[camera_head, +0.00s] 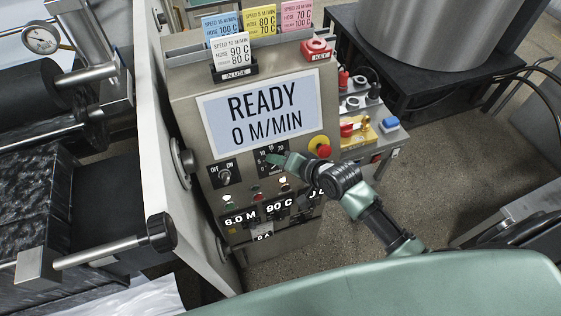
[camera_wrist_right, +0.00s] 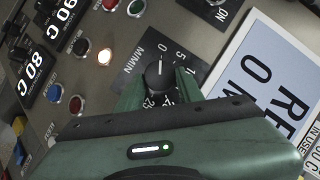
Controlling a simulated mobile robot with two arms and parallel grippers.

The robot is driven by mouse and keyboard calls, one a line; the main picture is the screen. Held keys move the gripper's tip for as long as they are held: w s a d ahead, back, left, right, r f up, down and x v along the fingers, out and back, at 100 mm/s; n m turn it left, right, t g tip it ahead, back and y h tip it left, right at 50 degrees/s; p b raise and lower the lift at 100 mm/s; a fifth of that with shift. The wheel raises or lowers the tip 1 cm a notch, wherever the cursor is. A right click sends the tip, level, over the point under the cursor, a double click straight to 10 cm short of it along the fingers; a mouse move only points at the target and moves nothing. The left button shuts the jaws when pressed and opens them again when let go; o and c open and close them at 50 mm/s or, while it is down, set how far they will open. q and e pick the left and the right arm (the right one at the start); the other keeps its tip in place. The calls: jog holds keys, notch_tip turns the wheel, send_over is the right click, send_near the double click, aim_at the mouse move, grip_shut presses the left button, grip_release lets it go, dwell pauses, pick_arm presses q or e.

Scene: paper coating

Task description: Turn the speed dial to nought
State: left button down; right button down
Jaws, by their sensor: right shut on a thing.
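The speed dial (camera_wrist_right: 160,73) is a round black knob on a dark plate marked M/MIN, with numbers around it. Its white pointer line lies towards the 0 mark in the right wrist view. My right gripper (camera_wrist_right: 159,88) is shut on the dial, with one green finger on each side. In the head view my right gripper (camera_head: 276,160) reaches the dial's scale plate (camera_head: 264,151) from the right and hides most of the knob. The display (camera_head: 262,113) reads READY 0 M/MIN. My left gripper is not in view.
An OFF/ON switch (camera_head: 224,175) sits left of the dial plate. A red stop button (camera_head: 321,147) on yellow is close to the right. Coloured buttons and a lit lamp (camera_wrist_right: 104,57) are near the dial. Speed cards (camera_head: 232,52) stand on top of the panel.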

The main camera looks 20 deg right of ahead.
jog(key=shift+f, duration=0.1)
jog(key=c, duration=0.9)
grip_release()
jog(key=b+v, duration=0.1)
jog(key=v, duration=0.7)
jog(key=shift+b, duration=0.4)
jog(key=shift+w+a, duration=0.1)
